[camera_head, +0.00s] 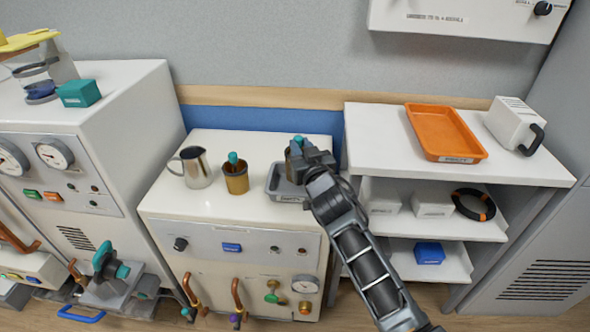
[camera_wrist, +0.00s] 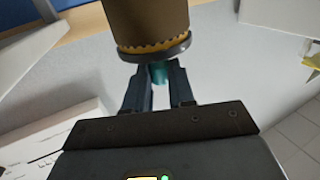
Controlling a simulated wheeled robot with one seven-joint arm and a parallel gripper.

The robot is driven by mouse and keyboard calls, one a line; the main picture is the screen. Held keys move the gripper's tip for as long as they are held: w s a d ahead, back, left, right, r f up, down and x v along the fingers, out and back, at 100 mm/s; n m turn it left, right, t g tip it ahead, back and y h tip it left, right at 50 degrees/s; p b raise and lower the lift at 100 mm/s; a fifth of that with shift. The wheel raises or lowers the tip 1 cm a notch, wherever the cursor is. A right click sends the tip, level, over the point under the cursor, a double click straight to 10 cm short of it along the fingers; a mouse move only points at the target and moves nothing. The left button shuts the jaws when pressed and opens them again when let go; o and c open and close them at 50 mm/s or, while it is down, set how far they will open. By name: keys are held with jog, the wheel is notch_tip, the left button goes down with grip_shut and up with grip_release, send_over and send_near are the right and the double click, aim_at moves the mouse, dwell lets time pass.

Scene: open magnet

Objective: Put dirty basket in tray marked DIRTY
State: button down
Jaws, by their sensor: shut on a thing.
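My gripper (camera_head: 303,156) is shut on the teal knob of a brown basket, over the grey tray (camera_head: 274,186) on the middle cabinet. In the wrist view the basket (camera_wrist: 147,20) shows a toothed orange edge and a grey rim, with the teal knob (camera_wrist: 160,72) between the fingers (camera_wrist: 160,80). My gripper hides much of the basket in the head view; I cannot tell whether it touches the tray. A second brown basket (camera_head: 236,181) with a teal knob stands left of the tray. An orange tray (camera_head: 440,130) lies empty on the right shelf. Both tray labels are too small to read.
A metal jug (camera_head: 196,168) stands left of the second basket. A white box with a black handle (camera_head: 513,124) stands right of the orange tray. The lower shelves hold white boxes, a black ring (camera_head: 473,205) and a blue box (camera_head: 429,253). The cabinet's front top is clear.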

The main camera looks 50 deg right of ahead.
jog(key=shift+w+f+b, duration=0.3)
jog(key=shift+w+f, duration=0.3)
jog(key=shift+w, duration=0.35)
jog(key=shift+w+f, duration=0.1)
jog(key=shift+f, duration=0.1)
jog(key=shift+f+b, duration=1.05)
jog(key=shift+f, duration=0.75)
jog(key=shift+f, duration=0.1)
jog(key=c, duration=1)
grip_release()
jog(key=shift+o, duration=0.2)
